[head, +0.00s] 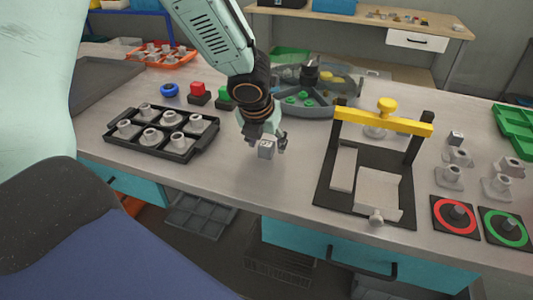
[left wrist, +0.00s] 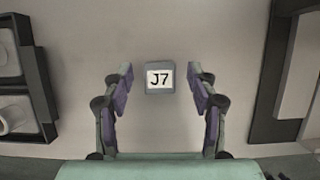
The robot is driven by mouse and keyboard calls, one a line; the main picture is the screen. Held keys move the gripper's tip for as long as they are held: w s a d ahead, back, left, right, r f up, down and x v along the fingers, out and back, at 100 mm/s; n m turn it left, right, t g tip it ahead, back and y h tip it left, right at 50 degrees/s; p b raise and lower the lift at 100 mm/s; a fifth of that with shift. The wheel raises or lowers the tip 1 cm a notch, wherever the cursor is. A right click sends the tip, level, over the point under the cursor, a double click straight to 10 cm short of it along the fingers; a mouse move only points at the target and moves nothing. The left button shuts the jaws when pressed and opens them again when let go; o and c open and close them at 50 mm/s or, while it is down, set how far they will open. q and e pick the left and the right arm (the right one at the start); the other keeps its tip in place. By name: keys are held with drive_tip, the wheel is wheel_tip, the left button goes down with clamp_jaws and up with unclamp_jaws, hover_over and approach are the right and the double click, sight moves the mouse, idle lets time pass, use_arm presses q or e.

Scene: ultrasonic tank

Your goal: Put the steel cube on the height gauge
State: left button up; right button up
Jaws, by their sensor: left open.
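A small grey steel cube (head: 267,149) is on the bench, at the middle of the head view. In the left wrist view the cube (left wrist: 160,78) shows a white face marked J7. My left gripper (head: 263,146) is open and points down at the cube. In the left wrist view its fingers stand apart on either side of the cube, with gaps on both sides. A black-based fixture with a yellow crossbar (head: 383,122), which looks like the height gauge, stands to the right of the cube. My right gripper is not seen.
A black tray (head: 160,152) of grey flanged parts lies to the left. A round grey divided tray (head: 345,105) is behind. Grey parts (head: 449,177) and red and green ringed plates (head: 504,228) stand at the right. Bare bench lies in front of the cube.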

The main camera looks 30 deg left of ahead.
use_arm(q)
drive_tip(key=shift+w, duration=0.15)
drive_tip(key=shift+s+r, duration=0.2)
drive_tip(key=shift+s, duration=0.15)
drive_tip(key=c, duration=0.5)
drive_tip(key=shift+w+f, duration=0.15)
drive_tip(key=shift+w, duration=0.1)
drive_tip(key=c, duration=0.4)
drive_tip(key=shift+s, duration=0.1)
clamp_jaws()
